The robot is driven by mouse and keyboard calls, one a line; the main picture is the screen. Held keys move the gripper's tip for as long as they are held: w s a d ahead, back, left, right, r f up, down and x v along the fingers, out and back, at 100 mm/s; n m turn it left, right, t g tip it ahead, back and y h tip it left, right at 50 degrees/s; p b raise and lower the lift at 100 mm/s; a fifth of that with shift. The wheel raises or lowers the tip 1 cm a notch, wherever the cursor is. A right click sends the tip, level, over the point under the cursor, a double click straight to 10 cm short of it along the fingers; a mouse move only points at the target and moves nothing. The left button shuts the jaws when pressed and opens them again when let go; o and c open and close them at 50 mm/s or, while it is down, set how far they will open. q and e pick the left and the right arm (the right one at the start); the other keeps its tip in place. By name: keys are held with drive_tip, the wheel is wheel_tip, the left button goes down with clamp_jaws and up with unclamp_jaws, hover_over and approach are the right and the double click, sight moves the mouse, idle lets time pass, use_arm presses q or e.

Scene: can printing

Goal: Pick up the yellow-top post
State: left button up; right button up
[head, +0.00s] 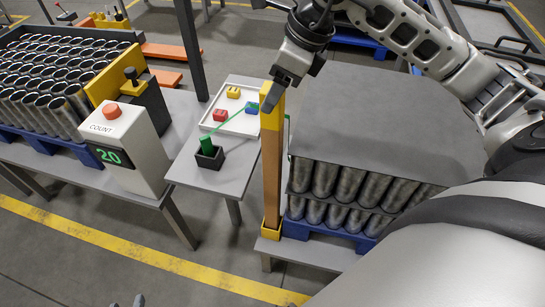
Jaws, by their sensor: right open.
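The yellow-top post (272,170) stands upright at the near left corner of the stacked cans. It is brown with a yellow top (272,112) and a yellow foot (271,229). My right gripper (272,97) is open at the upper end of the post, with its dark fingers overlapping the yellow top. I cannot tell whether they touch it. Two small grey tips at the bottom edge appear to be my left gripper (127,302); the rest of it is out of frame.
Stacked cans (350,187) under a grey sheet (370,110) stand on a blue pallet (328,232) right of the post. A small table (225,178) with a white tray (213,124) and a green-handled stamp (207,146) is left. A counter box (127,150) reads 20.

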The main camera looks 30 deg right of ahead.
sight(272, 124)
drive_tip(key=x, duration=0.4)
clamp_jaws()
drive_tip(key=shift+r, duration=0.2)
